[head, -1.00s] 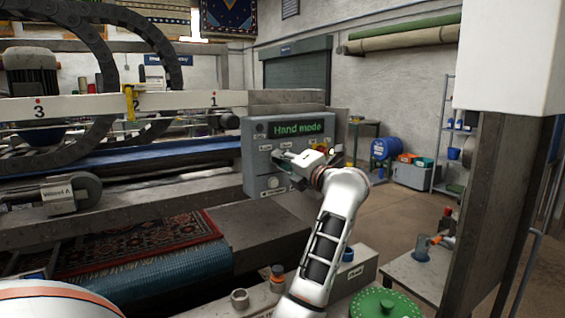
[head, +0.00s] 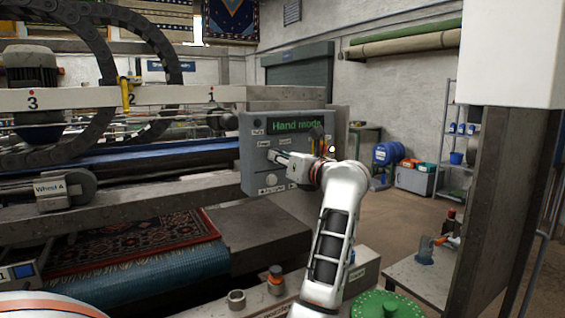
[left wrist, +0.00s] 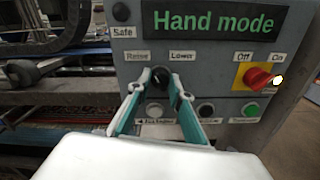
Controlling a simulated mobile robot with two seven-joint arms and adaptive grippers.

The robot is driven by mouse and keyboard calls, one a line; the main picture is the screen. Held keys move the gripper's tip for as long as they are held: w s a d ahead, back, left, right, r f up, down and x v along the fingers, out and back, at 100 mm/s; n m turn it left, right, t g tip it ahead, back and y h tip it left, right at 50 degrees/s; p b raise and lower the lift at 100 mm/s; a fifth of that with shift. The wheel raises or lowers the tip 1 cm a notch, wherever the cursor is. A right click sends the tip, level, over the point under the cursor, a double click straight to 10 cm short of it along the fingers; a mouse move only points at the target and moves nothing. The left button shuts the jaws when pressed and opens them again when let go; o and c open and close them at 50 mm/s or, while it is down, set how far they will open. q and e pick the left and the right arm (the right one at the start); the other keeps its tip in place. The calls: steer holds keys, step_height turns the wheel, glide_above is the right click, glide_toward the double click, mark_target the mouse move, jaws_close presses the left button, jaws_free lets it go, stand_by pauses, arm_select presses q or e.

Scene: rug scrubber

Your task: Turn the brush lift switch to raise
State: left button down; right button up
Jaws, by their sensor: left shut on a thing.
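The grey control panel (head: 258,135) stands at the end of the machine, and its green display reads "Hand mode" (left wrist: 214,22). The brush lift switch (left wrist: 159,77) is a small dark knob below the labels "Raise" (left wrist: 138,56) and "Lower" (left wrist: 181,56). My left gripper (left wrist: 160,76) is shut on this knob, one teal finger on each side. The fingers partly cover the knob, so I cannot tell which label it points to. In the head view my left gripper (head: 280,158) reaches the panel's face. My right gripper is not in view.
A red rotary switch on a yellow plate (left wrist: 258,77) sits right of the knob, between "Off" and "On". Below are a white button (left wrist: 154,110), a black one (left wrist: 206,110) and a green one (left wrist: 251,109). A patterned rug (head: 130,240) lies on the machine at the left.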

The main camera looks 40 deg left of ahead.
arm_select(q)
steer(key=shift+f+n+b, duration=0.15)
steer(key=shift+n+b, duration=0.3)
steer(key=shift+n, duration=0.65)
steer(key=c, duration=1.8)
jaws_free()
steer(key=v, duration=0.7)
steer(key=shift+s+d, duration=0.1)
steer(key=shift+d, duration=0.2)
